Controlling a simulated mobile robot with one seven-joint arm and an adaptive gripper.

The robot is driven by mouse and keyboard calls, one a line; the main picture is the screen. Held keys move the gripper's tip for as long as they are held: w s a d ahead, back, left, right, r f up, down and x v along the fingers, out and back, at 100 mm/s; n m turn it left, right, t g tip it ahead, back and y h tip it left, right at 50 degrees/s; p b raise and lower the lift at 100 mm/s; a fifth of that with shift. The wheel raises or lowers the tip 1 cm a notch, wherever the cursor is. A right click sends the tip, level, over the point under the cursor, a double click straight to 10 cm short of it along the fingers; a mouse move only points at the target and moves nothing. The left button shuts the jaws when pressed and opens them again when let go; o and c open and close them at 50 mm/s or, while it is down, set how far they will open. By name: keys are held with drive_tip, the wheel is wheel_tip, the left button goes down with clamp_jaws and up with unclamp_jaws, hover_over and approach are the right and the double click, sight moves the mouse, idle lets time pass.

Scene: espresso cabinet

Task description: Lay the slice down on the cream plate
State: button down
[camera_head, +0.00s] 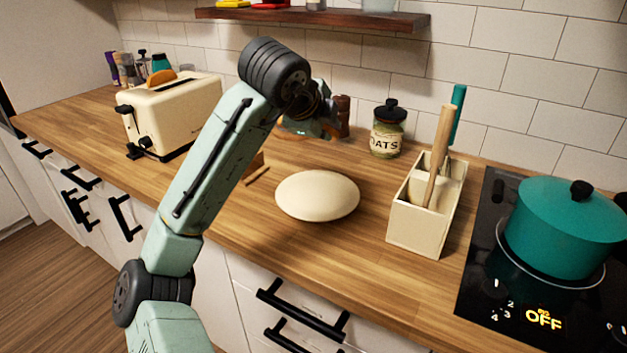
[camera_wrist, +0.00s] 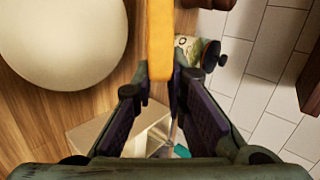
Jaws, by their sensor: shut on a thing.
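The cream plate (camera_head: 317,195) lies bare on the wooden counter in the middle of the head view. It also shows in the wrist view (camera_wrist: 60,40) at the upper left. My gripper (camera_head: 312,124) is above the counter behind the plate. In the wrist view my gripper (camera_wrist: 160,88) is shut on a golden slice (camera_wrist: 160,38), which is seen edge-on between the fingers, beside the plate in that picture. In the head view the held slice is mostly hidden by my gripper.
A cream toaster (camera_head: 172,112) with a slice (camera_head: 160,80) in it stands at the left. An oats jar (camera_head: 387,138) stands behind the plate. A utensil box (camera_head: 420,222) is right of it, then the hob with a teal pot (camera_head: 563,235). A wooden shelf (camera_head: 315,17) is above.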

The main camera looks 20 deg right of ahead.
drive_tip(key=shift+w+d+f, duration=0.1)
wheel_tip(320, 180, down, 10)
drive_tip(key=b, duration=0.8)
drive_tip(key=c, duration=1.8)
unclamp_jaws()
drive_tip(key=p+v, duration=0.3)
drive_tip(key=v, duration=0.5)
drive_tip(key=shift+p, duration=0.3)
